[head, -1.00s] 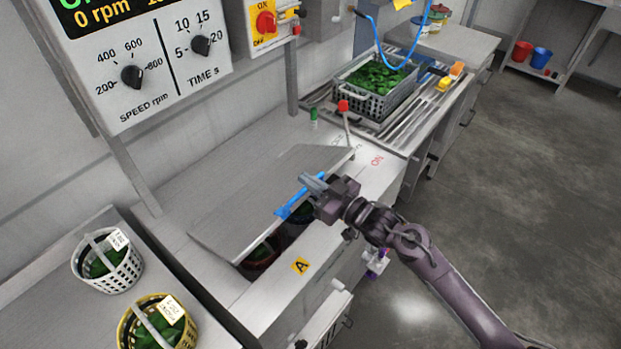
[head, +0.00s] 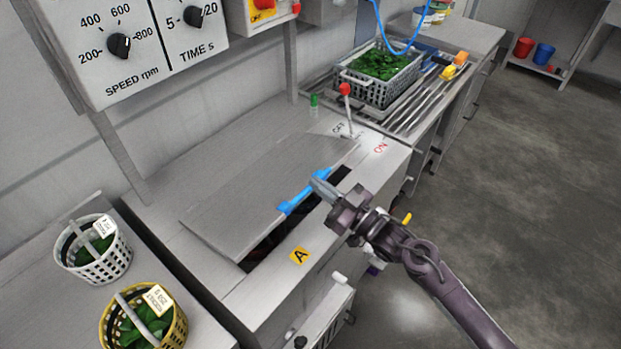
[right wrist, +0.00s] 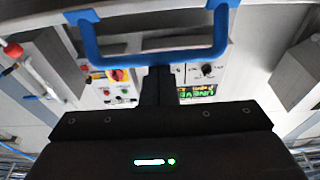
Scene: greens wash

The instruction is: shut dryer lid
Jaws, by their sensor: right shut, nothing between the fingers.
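The dryer lid (head: 245,195) is a grey metal plate with a blue handle (head: 304,191) on its front edge. It is tilted slightly up, with a dark gap under the front edge. My right gripper (head: 322,187) is shut and empty, its fingertips at the blue handle. In the right wrist view the handle (right wrist: 150,58) spans the top, just beyond the shut fingers (right wrist: 159,82). I cannot tell whether the fingers touch it. The inside of the dryer is mostly hidden under the lid. My left gripper is not in view.
A lever with a red knob (head: 345,89) stands at the lid's far right end. A white basket (head: 98,262) and a yellow basket (head: 172,330) of greens stand at left. A grey crate (head: 372,92) of greens sits on the drainer. The floor at right is clear.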

